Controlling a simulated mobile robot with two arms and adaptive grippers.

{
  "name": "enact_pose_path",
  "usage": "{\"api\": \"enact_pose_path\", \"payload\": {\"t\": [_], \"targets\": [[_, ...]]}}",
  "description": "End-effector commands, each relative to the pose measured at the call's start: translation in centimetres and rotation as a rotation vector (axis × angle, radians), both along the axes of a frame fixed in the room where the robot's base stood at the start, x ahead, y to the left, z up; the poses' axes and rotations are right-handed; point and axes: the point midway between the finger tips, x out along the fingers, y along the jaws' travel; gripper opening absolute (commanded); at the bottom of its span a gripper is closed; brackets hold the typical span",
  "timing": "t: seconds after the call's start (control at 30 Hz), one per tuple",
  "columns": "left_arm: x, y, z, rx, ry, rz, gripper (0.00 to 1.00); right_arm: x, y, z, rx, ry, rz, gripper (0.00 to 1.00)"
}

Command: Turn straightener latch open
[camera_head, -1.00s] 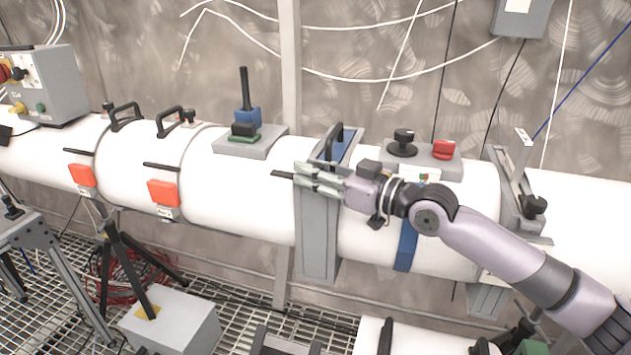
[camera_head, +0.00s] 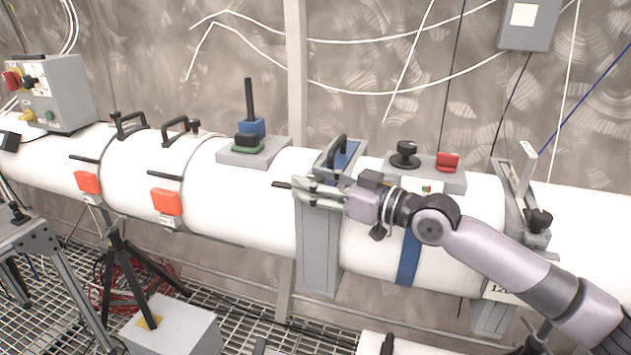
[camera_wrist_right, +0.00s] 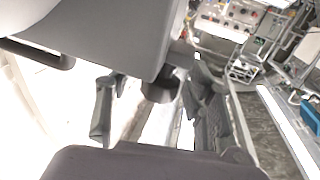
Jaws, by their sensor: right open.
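The straightener appears to be the grey bracket (camera_head: 319,250) clamped around the white pipe, with a black handle (camera_head: 338,150) on top. A short dark bar (camera_head: 282,184), perhaps its latch lever, sticks out left of my right fingertips. My right gripper (camera_head: 307,191) is open in front of the bracket's upper part, fingers pointing left. In the right wrist view, the open fingers (camera_wrist_right: 160,112) stand either side of a short dark cylinder (camera_wrist_right: 160,86) under a grey body (camera_wrist_right: 120,35). I cannot tell whether they touch it. The fingers partly hide the latch area. My left gripper is out of view.
The white pipe (camera_head: 240,205) runs across the view. To the right are a black knob (camera_head: 405,154) and a red block (camera_head: 447,162) on a grey plate. Orange boxes (camera_head: 166,202) hang on its left part. A tripod (camera_head: 125,270) stands below left.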

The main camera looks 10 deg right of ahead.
Motion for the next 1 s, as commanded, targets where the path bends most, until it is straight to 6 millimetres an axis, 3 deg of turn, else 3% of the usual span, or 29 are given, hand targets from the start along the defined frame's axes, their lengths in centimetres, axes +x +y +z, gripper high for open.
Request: {"api": "enact_pose_path", "payload": {"t": [0.33, 0.73, 1.0], "targets": [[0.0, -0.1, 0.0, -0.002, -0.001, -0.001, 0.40, -0.5, -0.6, 0.0, 0.001, 0.001, -0.001, 0.49], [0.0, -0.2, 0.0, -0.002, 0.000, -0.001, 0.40, -5.7, -6.3, -0.2, 0.000, 0.006, -0.003, 0.49], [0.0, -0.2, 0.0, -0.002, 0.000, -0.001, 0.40, -7.6, -8.4, -0.1, 0.001, 0.002, -0.001, 0.49]]}}
